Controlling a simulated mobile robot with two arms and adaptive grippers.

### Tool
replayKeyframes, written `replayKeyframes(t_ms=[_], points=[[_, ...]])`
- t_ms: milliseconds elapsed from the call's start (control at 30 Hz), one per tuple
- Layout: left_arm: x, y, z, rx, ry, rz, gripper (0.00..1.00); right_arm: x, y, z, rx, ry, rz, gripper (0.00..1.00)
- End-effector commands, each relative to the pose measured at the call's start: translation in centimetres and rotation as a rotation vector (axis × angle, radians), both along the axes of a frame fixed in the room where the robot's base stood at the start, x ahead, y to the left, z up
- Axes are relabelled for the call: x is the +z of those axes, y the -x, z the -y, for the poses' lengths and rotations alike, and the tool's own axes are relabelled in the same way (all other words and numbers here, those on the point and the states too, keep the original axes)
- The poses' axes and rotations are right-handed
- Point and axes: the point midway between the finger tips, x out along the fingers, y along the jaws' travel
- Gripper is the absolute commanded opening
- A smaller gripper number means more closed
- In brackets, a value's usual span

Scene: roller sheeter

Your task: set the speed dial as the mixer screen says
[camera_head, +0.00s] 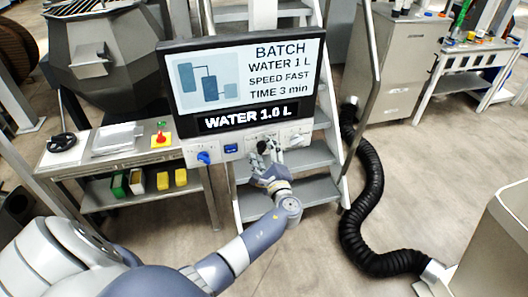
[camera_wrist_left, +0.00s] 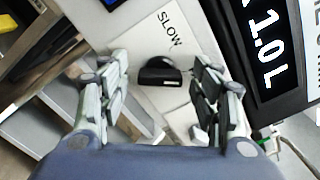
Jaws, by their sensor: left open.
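The mixer screen (camera_head: 246,75) reads BATCH, WATER 1 L, SPEED FAST, TIME 3 min. A black strip (camera_head: 248,115) under it reads WATER 1.0 L. The speed dial is a black knob (camera_wrist_left: 160,76) on the pale panel below the screen, beside the printed word SLOW (camera_wrist_left: 170,30). My left gripper (camera_head: 268,153) is at the panel, pointing at the dial. In the left wrist view its fingers stand apart on both sides of the dial, with visible gaps. Which mark the dial points to cannot be told. My right gripper is out of view.
A blue knob (camera_head: 204,158) and a small blue display (camera_head: 231,149) sit left of the dial on the panel. A table at left carries a yellow box with a red button (camera_head: 161,139). Metal steps (camera_head: 318,189) stand behind; a black hose (camera_head: 365,200) lies at right.

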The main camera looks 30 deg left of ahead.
Motion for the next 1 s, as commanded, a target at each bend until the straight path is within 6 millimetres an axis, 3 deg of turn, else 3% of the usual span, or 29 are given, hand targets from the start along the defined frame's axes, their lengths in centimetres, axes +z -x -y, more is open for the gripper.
replayKeyframes(t_ms=[600, 1000], points=[[-0.1, 6.9, 8.1, -0.002, 0.001, -0.003, 0.58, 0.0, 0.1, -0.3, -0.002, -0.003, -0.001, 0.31], [0.0, 7.7, 9.1, -0.001, -0.001, -0.002, 0.58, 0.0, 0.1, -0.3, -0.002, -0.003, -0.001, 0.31]])
